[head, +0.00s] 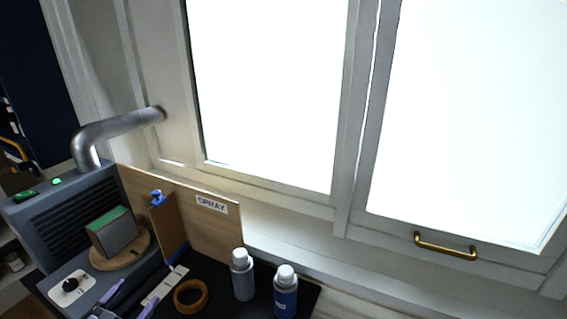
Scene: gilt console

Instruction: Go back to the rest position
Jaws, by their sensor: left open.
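My left gripper (136,296) shows at the bottom left edge, low over the dark work surface (222,304). Its two purple fingers are apart, and nothing shows between them. Most of its body and my left arm are cut off by the lower edge. My right gripper is not in view.
Near the left gripper are an orange-brown tape roll (190,296), a grey bottle (242,277), a blue bottle (285,292), a wooden board with a SPRAY label (212,204), and a grey vented unit with a green-topped block (111,233). A window with a brass handle (445,247) stands behind.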

